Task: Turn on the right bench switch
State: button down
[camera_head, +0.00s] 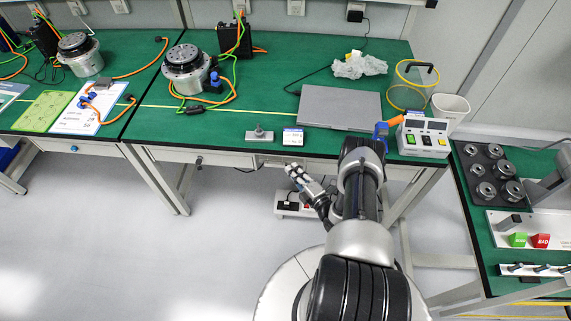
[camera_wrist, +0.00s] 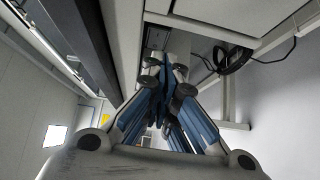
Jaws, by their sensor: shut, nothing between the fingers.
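My gripper (camera_head: 298,172) is shut and empty in front of the front edge of the middle green-topped bench (camera_head: 150,120). In the wrist view its blue-grey fingers (camera_wrist: 165,75) are closed together. They point toward the pale underside of furniture. A small dark fitting (camera_head: 198,161) sits on that bench's front panel, left of my gripper. A similar fitting (camera_head: 75,148) is on the left bench's front. I cannot tell for sure which part is the right bench switch, or whether it is on. Contact between my fingertips and anything is not clear.
A white box with dark and red parts (camera_head: 288,208) shows below my gripper. A closed laptop (camera_head: 340,108), a control box with coloured buttons (camera_head: 424,138) and a small metal part (camera_head: 260,134) are on the bench. Open floor (camera_head: 120,240) lies to the left.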

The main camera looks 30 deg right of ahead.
jog(key=s, duration=0.2)
jog(key=s+d, duration=0.1)
jog(key=s, duration=0.1)
jog(key=shift+s+r+p, duration=0.1)
jog(key=shift+s+p, duration=0.1)
jog(key=shift+p, duration=0.2)
jog(key=shift+a, duration=0.1)
